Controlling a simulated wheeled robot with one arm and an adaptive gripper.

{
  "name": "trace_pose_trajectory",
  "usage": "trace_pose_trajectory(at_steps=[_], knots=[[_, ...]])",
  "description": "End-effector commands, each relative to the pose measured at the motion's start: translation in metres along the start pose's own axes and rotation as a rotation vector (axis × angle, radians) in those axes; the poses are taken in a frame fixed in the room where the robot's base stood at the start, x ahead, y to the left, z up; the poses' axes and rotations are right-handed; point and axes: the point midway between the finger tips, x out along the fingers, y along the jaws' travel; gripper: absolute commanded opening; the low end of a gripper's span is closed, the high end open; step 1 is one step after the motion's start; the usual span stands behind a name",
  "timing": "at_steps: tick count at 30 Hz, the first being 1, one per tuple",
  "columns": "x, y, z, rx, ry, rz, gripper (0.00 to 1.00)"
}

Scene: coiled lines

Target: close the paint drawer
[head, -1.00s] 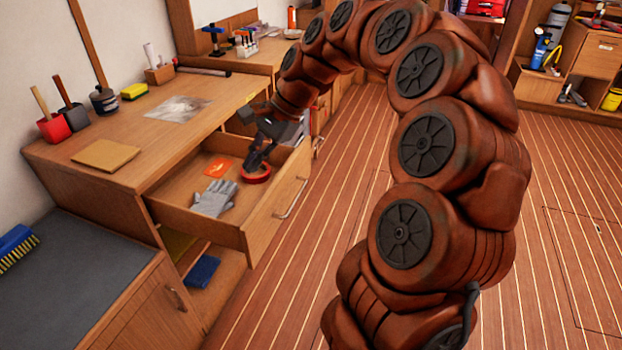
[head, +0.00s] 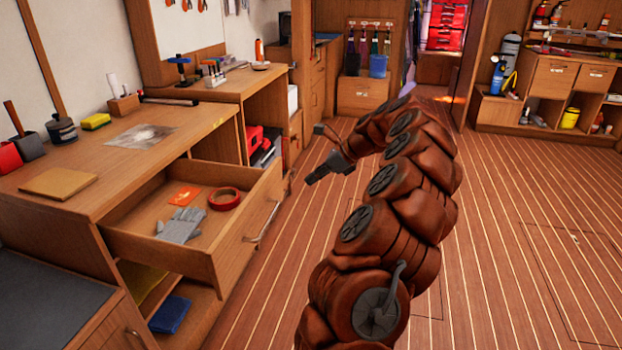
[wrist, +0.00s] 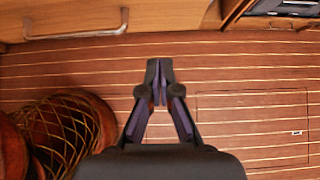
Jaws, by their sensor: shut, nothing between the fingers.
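The paint drawer (head: 212,254) is pulled out under the long workbench in the head view. Inside lie a grey glove (head: 180,226), a roll of red tape (head: 224,199) and an orange card (head: 184,196). Its metal handle (head: 268,222) is on the front face. My gripper (head: 310,182) is outside the drawer, to the right of its front and apart from it. In the wrist view my gripper (wrist: 158,100) is shut and empty over the plank floor, with a drawer front and a metal handle (wrist: 76,30) at the top left.
The workbench top (head: 60,205) holds a brown board, a yellow sponge (head: 96,121) and brush pots. An open shelf below the drawer holds a blue cloth (head: 170,314). The striped floor (head: 500,240) to the right is clear.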

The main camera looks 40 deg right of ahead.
Motion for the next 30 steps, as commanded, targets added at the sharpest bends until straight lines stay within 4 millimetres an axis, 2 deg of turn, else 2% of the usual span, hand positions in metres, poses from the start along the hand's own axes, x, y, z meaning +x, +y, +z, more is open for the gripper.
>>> trace_pose_trajectory(at_steps=[3, 12, 15, 21, 30], knots=[[0.024, 0.001, -0.001, -0.001, 0.001, 0.003, 0.00], [0.076, 0.001, -0.001, -0.002, 0.001, 0.004, 0.00], [0.086, 0.001, 0.012, -0.005, 0.002, 0.004, 0.00], [0.097, 0.001, 0.024, -0.001, 0.001, 0.003, 0.00], [0.100, 0.001, 0.028, -0.001, 0.000, 0.002, 0.00]])
